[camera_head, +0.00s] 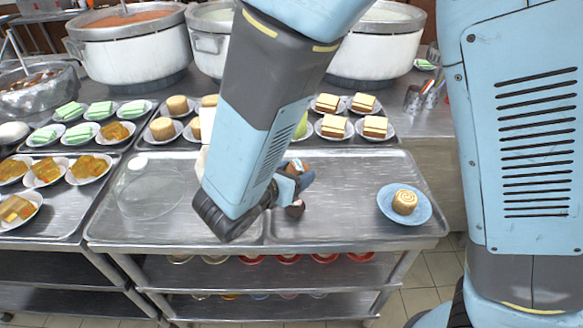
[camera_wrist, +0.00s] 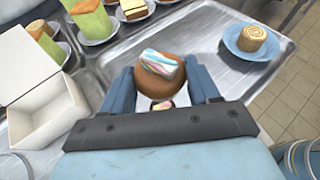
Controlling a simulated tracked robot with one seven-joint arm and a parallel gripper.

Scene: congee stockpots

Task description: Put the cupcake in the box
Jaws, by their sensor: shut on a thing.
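The cupcake (camera_wrist: 150,82) is brown with a pastel striped topping, and it sits between the two blue fingers of my gripper (camera_wrist: 160,84). My gripper is shut on it. In the head view my gripper (camera_head: 290,186) is over the metal tray table, with part of the brown cupcake (camera_head: 298,166) showing past it. The white box (camera_wrist: 38,125) stands open on the left in the wrist view, to the left of my gripper and apart from it. In the head view my arm hides most of the box (camera_head: 200,163).
A blue plate (camera_head: 420,214) with a rolled cake (camera_head: 404,202) sits on the tray's right side. A clear round dish or lid (camera_head: 150,190) lies on the left. Plates of cakes and large pots (camera_head: 130,50) stand behind. Bare tray (camera_head: 345,190) lies between gripper and blue plate.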

